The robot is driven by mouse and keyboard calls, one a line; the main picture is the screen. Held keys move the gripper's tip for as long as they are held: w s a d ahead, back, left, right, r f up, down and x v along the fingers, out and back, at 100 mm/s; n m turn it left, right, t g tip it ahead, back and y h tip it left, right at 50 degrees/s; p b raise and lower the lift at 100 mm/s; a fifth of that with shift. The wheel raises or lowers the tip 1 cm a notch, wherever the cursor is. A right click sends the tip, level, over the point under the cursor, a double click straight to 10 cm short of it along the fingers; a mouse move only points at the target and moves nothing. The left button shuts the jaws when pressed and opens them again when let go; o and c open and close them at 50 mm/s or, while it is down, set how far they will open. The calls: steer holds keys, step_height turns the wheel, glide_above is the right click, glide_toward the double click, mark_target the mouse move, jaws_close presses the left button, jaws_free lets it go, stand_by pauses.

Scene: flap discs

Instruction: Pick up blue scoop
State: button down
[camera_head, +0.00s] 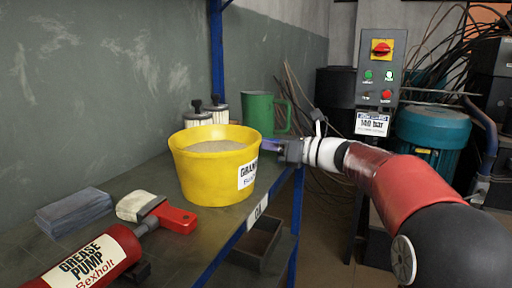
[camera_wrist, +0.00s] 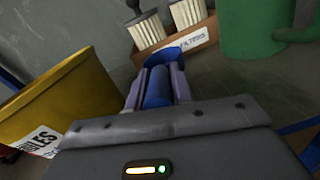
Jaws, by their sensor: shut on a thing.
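The blue scoop (camera_wrist: 166,55) shows in the wrist view, with its handle between my two fingers and its rounded bowl just beyond the fingertips. My gripper (camera_wrist: 158,84) is shut on the scoop's handle. In the head view my gripper (camera_head: 278,146) is at the right side of the yellow bucket, near the shelf's front edge. The scoop is hidden there behind the bucket's rim and my gripper. I cannot tell whether the scoop touches the shelf.
The yellow bucket (camera_head: 211,175) of grey granules stands close left of my gripper. A green mug (camera_head: 260,112) and a box of brushes (camera_wrist: 180,40) stand behind.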

steer(key=shift+r, duration=0.1)
step_height(320, 180, up, 20)
steer(key=p, duration=0.6)
steer(key=shift+p, duration=0.35)
stand_by(0.4)
